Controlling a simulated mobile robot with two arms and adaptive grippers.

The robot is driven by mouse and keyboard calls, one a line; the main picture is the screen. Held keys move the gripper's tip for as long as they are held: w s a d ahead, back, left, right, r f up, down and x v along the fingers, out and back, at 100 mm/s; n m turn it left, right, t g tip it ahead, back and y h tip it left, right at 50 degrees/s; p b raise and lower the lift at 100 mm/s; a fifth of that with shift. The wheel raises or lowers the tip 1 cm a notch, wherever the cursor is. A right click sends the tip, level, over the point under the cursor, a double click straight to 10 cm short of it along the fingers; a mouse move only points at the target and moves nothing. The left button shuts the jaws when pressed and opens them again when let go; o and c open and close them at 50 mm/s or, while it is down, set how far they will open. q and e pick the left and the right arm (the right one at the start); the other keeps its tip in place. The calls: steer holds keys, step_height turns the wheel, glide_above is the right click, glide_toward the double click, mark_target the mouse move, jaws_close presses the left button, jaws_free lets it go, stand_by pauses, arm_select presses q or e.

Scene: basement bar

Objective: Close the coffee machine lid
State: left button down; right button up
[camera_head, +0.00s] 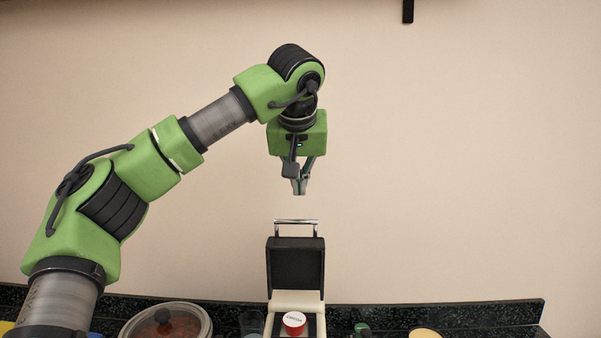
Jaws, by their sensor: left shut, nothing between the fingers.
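The coffee machine (297,300) stands at the bottom centre of the head view, cut off by the lower edge. Its dark lid (296,264) is raised upright, with a metal handle (296,221) along its top. A red and white round piece (294,322) sits on the machine in front of the lid. My left gripper (299,191) points down, shut and empty, a little above the handle and apart from it. My right gripper is not in view.
A dark speckled counter with a raised back edge (440,316) runs along the bottom.

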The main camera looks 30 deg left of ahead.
mark_target(300, 220)
arm_select(q)
steer(key=f, duration=0.1)
steer(key=f+p, duration=0.1)
steer(key=f, duration=0.1)
steer(key=f+p, duration=0.1)
steer(key=shift+s+d+f, duration=0.2)
steer(key=shift+s+f, duration=0.1)
steer(key=shift+s, duration=0.2)
steer(key=shift+f, duration=0.2)
steer(key=shift+d, duration=0.1)
